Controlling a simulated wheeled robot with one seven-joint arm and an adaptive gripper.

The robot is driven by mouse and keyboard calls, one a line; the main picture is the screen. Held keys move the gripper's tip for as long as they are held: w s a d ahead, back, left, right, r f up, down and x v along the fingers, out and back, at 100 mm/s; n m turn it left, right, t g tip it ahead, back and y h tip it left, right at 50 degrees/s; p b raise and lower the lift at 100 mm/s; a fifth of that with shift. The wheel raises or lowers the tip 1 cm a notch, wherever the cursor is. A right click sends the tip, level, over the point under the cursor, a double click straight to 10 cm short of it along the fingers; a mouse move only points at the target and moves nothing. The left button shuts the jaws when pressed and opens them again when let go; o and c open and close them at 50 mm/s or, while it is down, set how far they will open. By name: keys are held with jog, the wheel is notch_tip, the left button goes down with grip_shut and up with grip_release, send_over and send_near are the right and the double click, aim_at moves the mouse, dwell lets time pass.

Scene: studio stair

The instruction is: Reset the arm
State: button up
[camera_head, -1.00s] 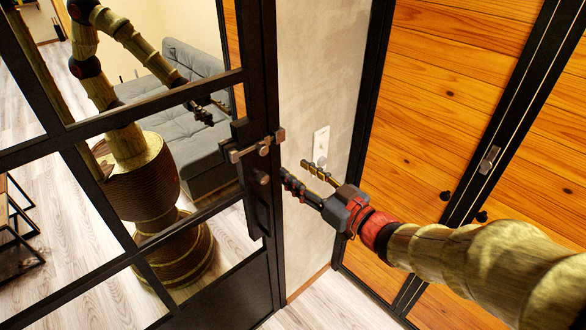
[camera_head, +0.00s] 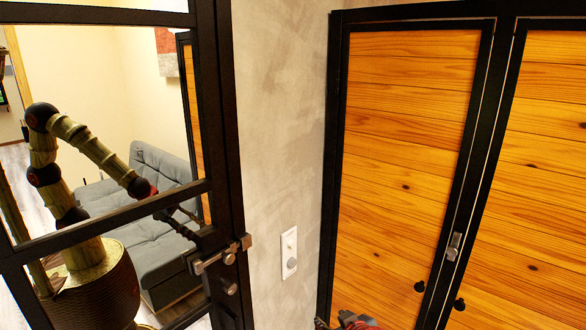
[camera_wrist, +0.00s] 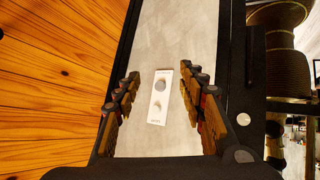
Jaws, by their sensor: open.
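My gripper (camera_wrist: 160,85) is open and empty in the wrist view, with its two jagged fingers spread wide. In the head view only a small red and dark part of my arm's end shows at the bottom edge; the fingers are mostly cut off there. The same wall plate (camera_head: 289,253) is above it in that view. I cannot tell how far the fingers are from the wall.
A black-framed glass door (camera_head: 222,130) with a metal latch (camera_head: 222,256) stands at left, showing my reflection and a grey sofa (camera_head: 150,245). Wooden cabinet doors (camera_head: 405,150) with black frames and knobs fill the right. The grey wall (camera_head: 280,120) lies between them.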

jog(key=s+d+m+g+h, duration=0.35)
jog(key=s+d, duration=0.55)
jog(key=s, duration=0.5)
jog(key=s+r+m+y, duration=0.1)
jog(key=s+r+m, duration=0.1)
jog(key=s+r, duration=0.7)
jog(key=shift+s+r+g, duration=0.35)
jog(key=shift+s, duration=0.85)
jog(key=shift+c, duration=0.6)
